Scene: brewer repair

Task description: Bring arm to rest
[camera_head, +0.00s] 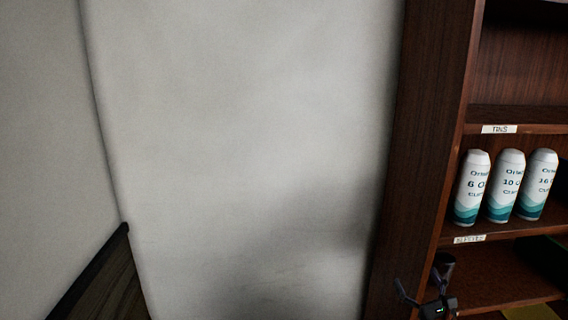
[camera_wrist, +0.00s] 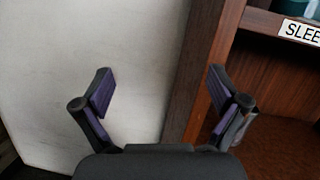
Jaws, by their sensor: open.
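My gripper (camera_head: 424,284) shows at the bottom right in the head view, in front of the lower part of the wooden shelf. In the wrist view my gripper (camera_wrist: 160,90) has its two dark fingers with purple pads spread wide apart. Nothing is between the fingers; behind them are the pale wall and the shelf's side panel. The rest of my arm is mostly out of view.
A dark wooden shelf (camera_head: 425,130) fills the right side, its side panel also in the wrist view (camera_wrist: 206,60). White and teal bottles (camera_head: 506,187) stand on a labelled shelf. A pale wall (camera_head: 240,130) lies left of it. A dark wooden piece (camera_head: 105,285) is at lower left.

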